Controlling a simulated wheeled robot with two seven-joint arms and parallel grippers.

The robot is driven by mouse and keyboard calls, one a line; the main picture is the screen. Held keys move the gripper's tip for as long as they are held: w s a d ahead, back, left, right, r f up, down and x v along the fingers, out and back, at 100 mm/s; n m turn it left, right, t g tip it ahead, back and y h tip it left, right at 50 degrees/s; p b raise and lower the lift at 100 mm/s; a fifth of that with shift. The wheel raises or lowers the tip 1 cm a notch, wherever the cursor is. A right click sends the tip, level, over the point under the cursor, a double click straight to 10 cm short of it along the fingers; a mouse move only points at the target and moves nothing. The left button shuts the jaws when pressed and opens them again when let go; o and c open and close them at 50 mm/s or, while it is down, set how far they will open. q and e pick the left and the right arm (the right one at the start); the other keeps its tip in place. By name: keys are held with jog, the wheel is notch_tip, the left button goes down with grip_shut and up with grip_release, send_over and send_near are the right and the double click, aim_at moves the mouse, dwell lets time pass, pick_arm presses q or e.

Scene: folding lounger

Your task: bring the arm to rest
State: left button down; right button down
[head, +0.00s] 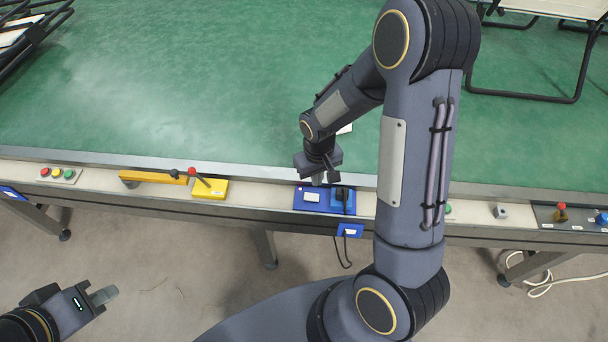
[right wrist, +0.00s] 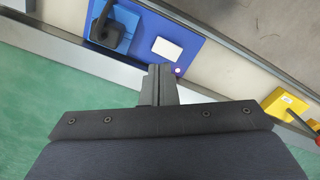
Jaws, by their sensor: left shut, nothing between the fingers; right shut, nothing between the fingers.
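My right gripper (head: 318,179) is shut and empty. It points down at the bench's front ledge, at the left part of a blue panel (head: 311,197). In the right wrist view its closed fingers (right wrist: 158,84) lie beside the same blue panel (right wrist: 188,42), which has a white label and a blue block (right wrist: 112,30) with a dark plug-like piece. I cannot tell whether the fingers touch anything. My left gripper (head: 104,294) is shut and empty at the lower left, over the floor in front of the bench.
The green bench top (head: 200,90) is mostly clear. Black-framed furniture stands at the top right (head: 530,97) and top left (head: 35,35). The ledge carries a yellow box (head: 210,189), coloured buttons (head: 57,174) and a grey panel (head: 575,216). A white cable (head: 560,282) lies on the floor.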

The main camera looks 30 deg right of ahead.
jog(key=shift+r, duration=0.1)
jog(key=s+a+r+t+y, duration=0.2)
jog(key=s+r, duration=0.6)
jog(key=r, duration=0.2)
jog(key=s+a+r+m+t+y, duration=0.1)
jog(key=s+a+r+t, duration=0.1)
jog(key=s+r, duration=0.7)
jog(key=shift+r+t+y, duration=0.4)
jog(key=shift+r+t, duration=0.35)
jog(key=shift+t, duration=0.05)
jog(key=shift+a, duration=0.1)
